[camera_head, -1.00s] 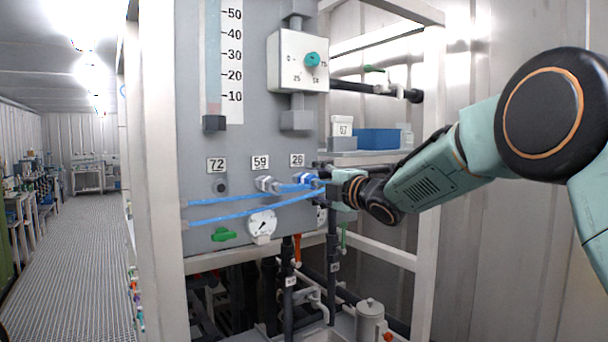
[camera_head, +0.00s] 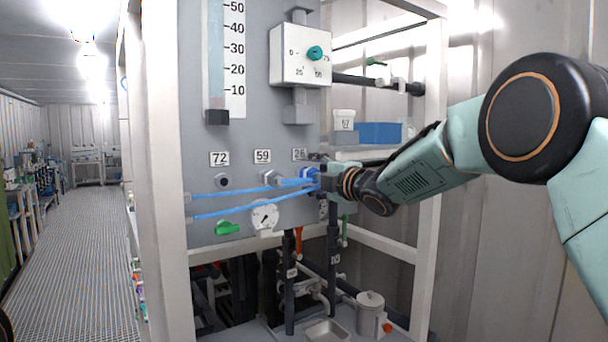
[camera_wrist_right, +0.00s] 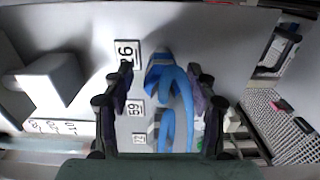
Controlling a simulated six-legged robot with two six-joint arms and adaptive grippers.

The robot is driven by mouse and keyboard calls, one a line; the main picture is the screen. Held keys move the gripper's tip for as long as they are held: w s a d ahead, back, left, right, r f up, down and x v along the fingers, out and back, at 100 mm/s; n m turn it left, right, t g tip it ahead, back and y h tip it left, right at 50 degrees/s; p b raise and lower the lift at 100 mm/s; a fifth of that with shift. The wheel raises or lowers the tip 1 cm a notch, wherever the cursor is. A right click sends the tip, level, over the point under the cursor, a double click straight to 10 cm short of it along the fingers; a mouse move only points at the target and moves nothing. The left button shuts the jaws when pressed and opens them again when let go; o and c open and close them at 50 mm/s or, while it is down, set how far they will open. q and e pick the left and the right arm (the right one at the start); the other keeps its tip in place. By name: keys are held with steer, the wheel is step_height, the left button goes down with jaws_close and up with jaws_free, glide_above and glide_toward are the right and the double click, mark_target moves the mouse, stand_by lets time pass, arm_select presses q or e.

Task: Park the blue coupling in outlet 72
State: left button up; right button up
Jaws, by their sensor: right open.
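The blue coupling (camera_head: 308,174) sits at the outlet under the label 26 on the grey panel, with a blue hose on it. In the right wrist view the blue coupling (camera_wrist_right: 163,72) is between the two fingers. My right gripper (camera_head: 322,178) is beside it at the panel, open, with its fingers on either side in the wrist view (camera_wrist_right: 160,86). I cannot tell whether they touch it. Outlet 72 (camera_head: 222,181) is a dark round port at the left, with nothing in it. My left gripper is not in view.
A metal fitting (camera_head: 270,178) sits at outlet 59, between the two others. Blue hoses (camera_head: 232,210) run left across the panel below outlet 72. A gauge (camera_head: 264,217) and a green valve handle (camera_head: 228,228) lie below. A frame post (camera_head: 165,180) stands left of the panel.

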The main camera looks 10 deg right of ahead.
steer(key=shift+w+d+f, duration=0.1)
steer(key=shift+d+f, duration=0.05)
steer(key=shift+d, duration=0.05)
steer(key=shift+a, duration=0.2)
stand_by(0.3)
steer(key=shift+d, duration=0.15)
steer(key=c, duration=0.6)
jaws_close()
